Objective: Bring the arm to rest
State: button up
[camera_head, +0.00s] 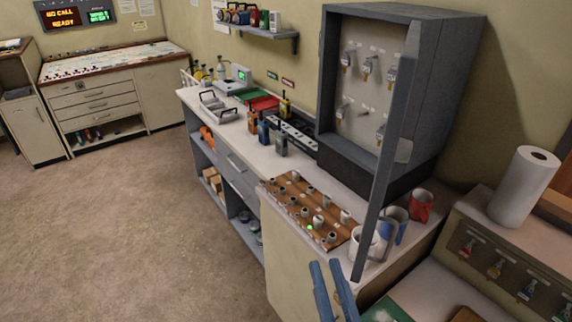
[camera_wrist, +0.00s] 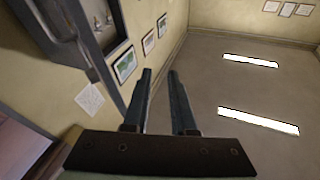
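My gripper (camera_head: 332,290) shows at the bottom middle of the head view, with its two blue fingers pointing up. In the wrist view my gripper (camera_wrist: 159,78) has its two fingers apart with a gap between them and nothing in the gap. The wrist view looks up at the ceiling and upper wall. In the head view the gripper appears in front of the counter's near end, close to the cabinet door's lower edge; I cannot tell the distance between them. Most of my arm is out of view.
A grey key cabinet (camera_head: 448,70) stands on the counter with its door (camera_head: 392,125) swung open. A white mug (camera_head: 365,246), a blue mug (camera_head: 393,226) and a red mug (camera_head: 421,205) stand near the door. A brown peg board (camera_head: 290,200) lies left. Floor at left is clear.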

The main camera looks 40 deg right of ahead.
jog(key=w+a+r+t+y, duration=0.1)
jog(key=w+a+r, duration=0.25)
jog(key=r, duration=0.25)
jog(key=w+a+r+n+t, duration=0.1)
jog(key=w+a+r+t, duration=0.15)
jog(key=w+r, duration=0.2)
jog(key=w+a+r+y, duration=0.1)
jog(key=w+a+r, duration=0.25)
jog(key=r, duration=0.35)
jog(key=s+a+r+n+t+y+b, duration=0.1)
jog(key=s+a+r+n+t+y, duration=0.1)
jog(key=a+r, duration=0.5)
jog(key=s+a+r+n+t+y, duration=0.3)
jog(key=a+r, duration=0.4)
jog(key=r, duration=0.7)
jog(key=shift+s+r+n+y+b, duration=0.3)
jog(key=shift+n+y+b, duration=0.1)
jog(key=shift+y, duration=0.5)
jog(key=shift+d, duration=0.15)
